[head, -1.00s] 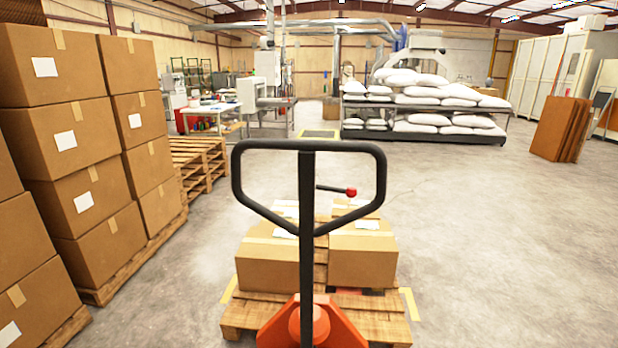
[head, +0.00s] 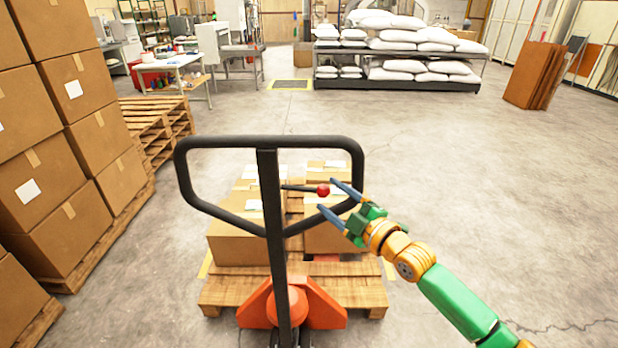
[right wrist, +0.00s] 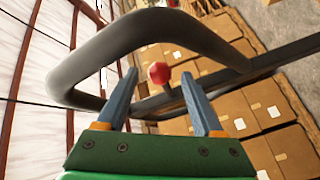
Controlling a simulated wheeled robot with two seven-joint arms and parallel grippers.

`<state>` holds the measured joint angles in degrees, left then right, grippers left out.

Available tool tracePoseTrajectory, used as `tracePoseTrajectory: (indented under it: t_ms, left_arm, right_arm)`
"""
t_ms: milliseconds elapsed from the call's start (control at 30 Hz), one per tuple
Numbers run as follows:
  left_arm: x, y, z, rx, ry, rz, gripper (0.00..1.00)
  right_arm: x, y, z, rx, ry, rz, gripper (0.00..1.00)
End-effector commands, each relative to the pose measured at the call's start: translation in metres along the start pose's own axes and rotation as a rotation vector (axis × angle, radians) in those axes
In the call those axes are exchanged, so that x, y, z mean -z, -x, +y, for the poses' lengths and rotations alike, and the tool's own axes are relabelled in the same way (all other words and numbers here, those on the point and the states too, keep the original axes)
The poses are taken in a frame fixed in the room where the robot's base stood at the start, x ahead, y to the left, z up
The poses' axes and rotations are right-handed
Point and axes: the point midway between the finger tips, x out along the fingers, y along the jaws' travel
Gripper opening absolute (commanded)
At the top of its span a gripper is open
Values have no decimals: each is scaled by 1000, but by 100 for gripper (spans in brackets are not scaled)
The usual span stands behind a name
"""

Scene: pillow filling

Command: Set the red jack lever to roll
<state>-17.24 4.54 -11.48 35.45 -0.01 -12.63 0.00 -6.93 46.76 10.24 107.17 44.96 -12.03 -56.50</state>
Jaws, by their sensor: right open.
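The red jack lever's knob (head: 323,190) sits at the end of a thin dark rod inside the black handle loop (head: 270,142) of the pallet jack. The jack's orange base (head: 318,304) is low in the head view. My right gripper (head: 333,195) is open, its two blue fingers pointing left at the knob. In the right wrist view the red knob (right wrist: 159,72) shows between and beyond the open fingertips, with the handle loop (right wrist: 70,75) around it. I cannot tell whether the fingers touch the knob. My left gripper is not in view.
Cartons (head: 235,243) lie on a wooden pallet (head: 371,293) beyond the jack's handle. Stacked cartons (head: 75,150) stand at left. A rack of white sacks (head: 400,67) stands at the back. Open concrete floor lies to the right.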

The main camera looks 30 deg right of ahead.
Motion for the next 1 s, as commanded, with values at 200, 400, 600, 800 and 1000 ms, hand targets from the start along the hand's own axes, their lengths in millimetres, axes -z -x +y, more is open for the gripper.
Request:
tracePoseTrajectory:
  t_ms: [200,400,600,800,1000]
  left_arm:
    - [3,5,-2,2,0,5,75]
    - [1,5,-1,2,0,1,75]
    - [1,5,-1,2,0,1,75]
    - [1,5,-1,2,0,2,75]
    - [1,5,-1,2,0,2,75]
  right_arm:
    - [0,-30,2,-3,-4,-1,68]
    - [-1,-57,0,-1,-4,-1,68]
    - [-1,-68,-1,1,-3,-2,68]
    - [-1,-69,-1,1,-2,-2,68]
    - [-1,-68,-1,1,-2,-2,23]
